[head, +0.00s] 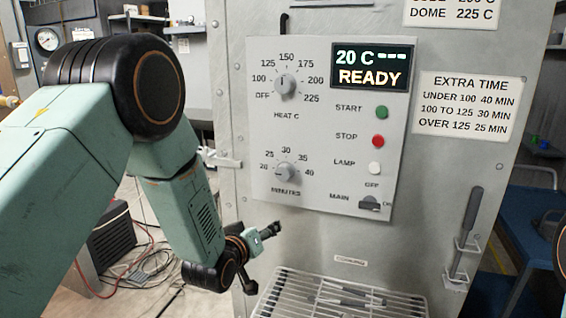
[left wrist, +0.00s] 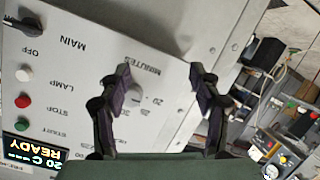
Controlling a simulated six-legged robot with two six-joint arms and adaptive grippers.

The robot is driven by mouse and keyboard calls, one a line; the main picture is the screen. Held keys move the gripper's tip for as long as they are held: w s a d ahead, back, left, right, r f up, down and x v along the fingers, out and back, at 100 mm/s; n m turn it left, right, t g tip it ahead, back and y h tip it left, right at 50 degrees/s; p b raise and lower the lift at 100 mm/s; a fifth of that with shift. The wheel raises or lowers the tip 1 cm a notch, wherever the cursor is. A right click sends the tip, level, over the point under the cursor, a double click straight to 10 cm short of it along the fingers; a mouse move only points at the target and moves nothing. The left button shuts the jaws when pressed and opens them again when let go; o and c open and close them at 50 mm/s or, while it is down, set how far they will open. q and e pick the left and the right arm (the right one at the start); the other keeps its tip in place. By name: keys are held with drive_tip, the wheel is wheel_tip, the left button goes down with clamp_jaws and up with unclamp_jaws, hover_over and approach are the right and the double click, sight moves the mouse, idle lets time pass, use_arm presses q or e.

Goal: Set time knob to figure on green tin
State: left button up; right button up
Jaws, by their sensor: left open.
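The time knob (head: 285,172), marked MINUTES with figures 20 to 40, is a grey dial low on the control panel (head: 322,70). I cannot make out its setting surely. My left gripper (head: 262,258) is open and empty, below and left of the knob in the head view. In the left wrist view the open fingers (left wrist: 161,78) stand before the panel. The MINUTES label (left wrist: 143,70) shows upside down between them, and the left finger partly covers the dial's figures. I cannot pick out a green tin with a figure. My right gripper is out of view.
The heat knob (head: 286,83) sits above the time knob. START (head: 382,112), STOP (head: 378,141) and LAMP (head: 375,168) buttons and the MAIN switch (head: 370,202) are to the right. A wire rack (head: 340,300) juts out below. An EXTRA TIME sign (head: 468,105) hangs at right.

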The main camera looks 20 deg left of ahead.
sight(282, 175)
use_arm(q)
drive_tip(key=w+r+n+t, duration=0.3)
drive_tip(key=w+r+t, duration=0.15)
drive_tip(key=r, duration=0.45)
drive_tip(key=shift+n+g, duration=0.3)
drive_tip(key=shift+g, duration=0.15)
drive_tip(key=shift+w+d, duration=0.2)
drive_tip(key=shift+w, duration=1.15)
drive_tip(key=shift+w+d, duration=0.25)
drive_tip(key=shift+w, duration=1.05)
drive_tip(key=shift+w+d, duration=0.2)
drive_tip(key=shift+w, duration=1.15)
drive_tip(key=c, duration=1.1)
